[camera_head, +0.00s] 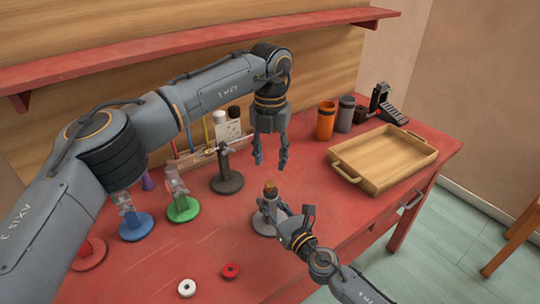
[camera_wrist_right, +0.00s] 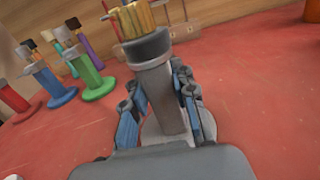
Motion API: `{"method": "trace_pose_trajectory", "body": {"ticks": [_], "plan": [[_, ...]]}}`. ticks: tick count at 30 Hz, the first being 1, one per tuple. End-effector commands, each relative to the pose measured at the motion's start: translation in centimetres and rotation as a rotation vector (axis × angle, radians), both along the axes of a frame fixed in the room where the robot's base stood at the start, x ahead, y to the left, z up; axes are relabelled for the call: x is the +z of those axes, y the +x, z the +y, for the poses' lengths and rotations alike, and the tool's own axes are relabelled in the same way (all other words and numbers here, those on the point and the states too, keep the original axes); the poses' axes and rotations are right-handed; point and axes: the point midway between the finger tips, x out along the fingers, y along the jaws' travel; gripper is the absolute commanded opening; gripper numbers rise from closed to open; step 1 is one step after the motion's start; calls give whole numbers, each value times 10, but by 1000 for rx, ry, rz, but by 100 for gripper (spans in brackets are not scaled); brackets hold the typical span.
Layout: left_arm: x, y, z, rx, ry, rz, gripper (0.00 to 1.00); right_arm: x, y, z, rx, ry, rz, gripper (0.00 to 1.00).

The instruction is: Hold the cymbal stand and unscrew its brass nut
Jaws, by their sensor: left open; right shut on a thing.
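The grey cymbal stand (camera_head: 263,226) stands upright on the red table near its front edge. Its ridged brass nut (camera_head: 270,186) sits on top, above a dark collar. In the right wrist view, the stand's grey post (camera_wrist_right: 163,97) rises between my fingers, with the nut (camera_wrist_right: 131,20) above them. My right gripper (camera_head: 272,208) is shut on the post below the nut. My left gripper (camera_head: 270,162) is open and empty, fingers pointing down, above the nut and apart from it.
Stands with dark grey (camera_head: 228,182), green (camera_head: 183,209), blue (camera_head: 136,228) and red bases are at left. A white ring (camera_head: 187,287) and red ring (camera_head: 231,270) lie in front. A wooden tray (camera_head: 345,172), orange cup (camera_head: 325,122) and grey cup (camera_head: 346,115) are at right. A shelf (camera_head: 200,50) runs above.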

Motion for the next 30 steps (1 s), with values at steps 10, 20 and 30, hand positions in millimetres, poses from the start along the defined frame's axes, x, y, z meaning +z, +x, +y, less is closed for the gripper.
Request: {"method": "trace_pose_trajectory", "body": {"ticks": [10, 20, 30], "plan": [[0, 0, 0, -676, 0, 1, 42, -1, 0, 0, 0, -1, 2, 0], [-1, 0, 0, -1322, -1, 1, 42, -2, 0, 0, 0, -1, 2, 0], [0, 0, 0, -1988, 0, 0, 42, -2, 0, 0, 0, -2, 3, 0]]}}
